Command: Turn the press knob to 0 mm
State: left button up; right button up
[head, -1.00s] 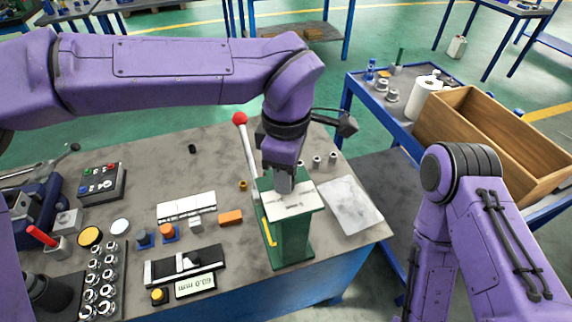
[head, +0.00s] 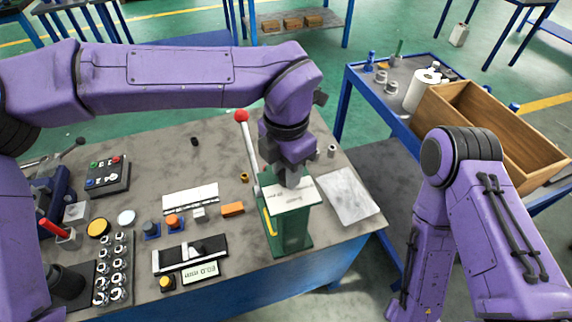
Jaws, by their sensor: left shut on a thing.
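The green press (head: 290,232) stands at the front right of the workbench, with a pale printed plate (head: 293,198) on its top. A lever with a red ball (head: 241,116) rises at its left side. My left gripper (head: 289,182) points down onto the press top and is shut on the press knob. The knob itself is hidden by the fingers, and the scale marks on the plate are too small to read. My right arm is at the right of the head view, but its gripper is out of the picture.
Left of the press lie an orange block (head: 233,209), a caliper-like tool (head: 190,253) and a small display (head: 200,272). A grey sheet (head: 347,197) lies to its right. A wooden crate (head: 522,142) stands on the side table at the right.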

pick_arm(q)
jog(key=n, duration=0.4)
jog(key=shift+w+n, duration=0.1)
jog(key=shift+n, duration=0.2)
jog(key=shift+r+n+b, duration=0.1)
jog(key=shift+n+b, duration=0.7)
jog(key=shift+n, duration=1.5)
jog(key=o, duration=1)
jog(key=shift+o, duration=0.2)
notch_tip(320, 180, up, 10)
jog(key=shift+r, duration=0.25)
